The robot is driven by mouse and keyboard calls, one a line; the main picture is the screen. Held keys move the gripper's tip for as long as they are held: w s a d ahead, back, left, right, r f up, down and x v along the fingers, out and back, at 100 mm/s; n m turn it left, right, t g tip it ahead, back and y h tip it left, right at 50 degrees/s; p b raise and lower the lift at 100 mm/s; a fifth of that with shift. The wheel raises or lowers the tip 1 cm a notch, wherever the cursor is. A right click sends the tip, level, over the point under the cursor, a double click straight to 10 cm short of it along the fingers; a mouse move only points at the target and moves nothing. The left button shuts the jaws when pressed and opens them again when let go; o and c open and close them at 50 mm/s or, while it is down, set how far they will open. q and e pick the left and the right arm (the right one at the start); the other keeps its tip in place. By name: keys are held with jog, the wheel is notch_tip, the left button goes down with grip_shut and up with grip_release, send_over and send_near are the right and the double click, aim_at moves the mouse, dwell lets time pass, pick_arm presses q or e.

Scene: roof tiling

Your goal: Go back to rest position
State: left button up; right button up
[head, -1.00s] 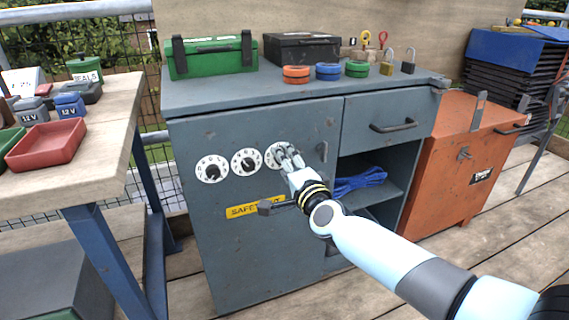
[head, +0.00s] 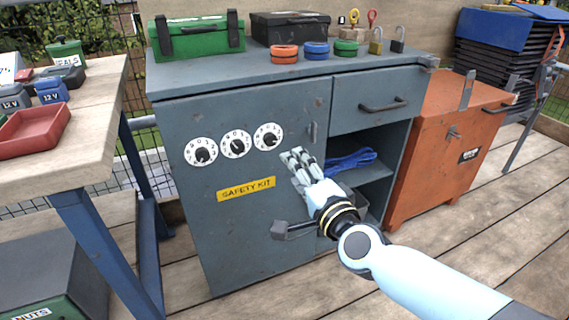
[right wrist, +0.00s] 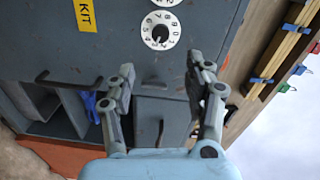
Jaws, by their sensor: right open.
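My right gripper (head: 293,160) is open and empty in front of the grey cabinet (head: 262,218), right of and below its dials. The right wrist view shows its two fingers (right wrist: 158,72) apart with nothing between them, and one white dial (right wrist: 160,30) beyond them. In the head view the cabinet door has a left dial (head: 201,152), a middle dial (head: 236,144) and a right dial (head: 268,136). My left gripper is not in view.
An open shelf with blue rope (head: 350,160) is just right of the gripper. An orange cabinet (head: 440,150) stands at right. A workbench (head: 75,110) with a red tray (head: 34,130) stands at left.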

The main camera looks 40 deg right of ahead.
jog(key=shift+r, duration=0.15)
jog(key=s+a+f+n+g+y+p, duration=0.15)
jog(key=s+f+n+g, duration=0.3)
jog(key=s+f, duration=0.65)
jog(key=s+a+f+n+g+y+p, duration=0.1)
jog(key=s+f+n+g+y+p, duration=0.35)
jog(key=f, duration=1.05)
jog(key=s+f+n+g+h, duration=0.1)
jog(key=s+f+n+g, duration=0.1)
jog(key=s, duration=0.8)
jog(key=s+f+n+g+h, duration=0.1)
jog(key=s+f+n+g, duration=0.2)
jog(key=s, duration=0.7)
jog(key=s+f+n+g+h, duration=0.1)
jog(key=s+f+n, duration=0.4)
jog(key=s, duration=0.6)
jog(key=shift+f+g+b, duration=0.4)
jog(key=shift+g+b, duration=0.05)
jog(key=shift+g, duration=0.45)
